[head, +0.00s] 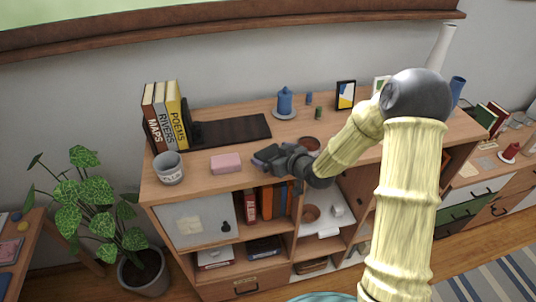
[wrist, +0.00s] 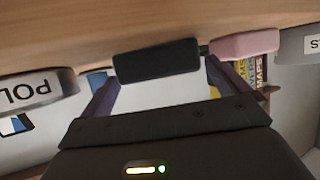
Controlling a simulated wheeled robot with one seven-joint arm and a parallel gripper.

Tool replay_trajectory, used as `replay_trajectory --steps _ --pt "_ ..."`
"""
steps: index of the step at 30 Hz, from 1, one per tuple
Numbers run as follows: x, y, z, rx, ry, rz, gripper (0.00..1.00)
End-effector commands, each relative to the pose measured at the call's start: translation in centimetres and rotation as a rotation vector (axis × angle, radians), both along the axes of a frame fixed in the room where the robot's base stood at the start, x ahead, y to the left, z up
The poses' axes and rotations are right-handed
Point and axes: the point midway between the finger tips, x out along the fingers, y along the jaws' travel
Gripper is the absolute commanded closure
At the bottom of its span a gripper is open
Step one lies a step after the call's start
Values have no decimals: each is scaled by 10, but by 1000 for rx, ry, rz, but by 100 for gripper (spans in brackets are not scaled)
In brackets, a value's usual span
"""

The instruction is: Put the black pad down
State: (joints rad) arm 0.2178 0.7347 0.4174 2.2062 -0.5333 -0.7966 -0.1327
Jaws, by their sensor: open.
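A small black pad (wrist: 155,60) shows in the wrist view against the wooden cabinet top, between and just beyond my fingertips. My gripper (wrist: 158,82) is open, with a finger on either side of the pad. I cannot tell whether either finger touches it. In the head view my gripper (head: 264,160) is low at the front edge of the cabinet top (head: 190,192), just right of the pink block (head: 226,163). The small pad is not clearly distinguishable from the dark gripper there. The pink block (wrist: 244,43) is beside the pad in the wrist view.
A large flat black mat (head: 232,131) lies behind the pink block. A mug (head: 169,168) and upright books (head: 165,112) stand at left. Open shelves lie below.

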Motion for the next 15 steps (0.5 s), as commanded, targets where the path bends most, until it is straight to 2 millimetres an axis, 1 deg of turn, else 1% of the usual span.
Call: replay_trajectory --steps 1,9,15 --pt "-6 -6 2 0 -2 -3 0" --pt "-37 -31 20 -1 -2 -3 0" --pt "-55 -45 31 0 -1 -2 0"
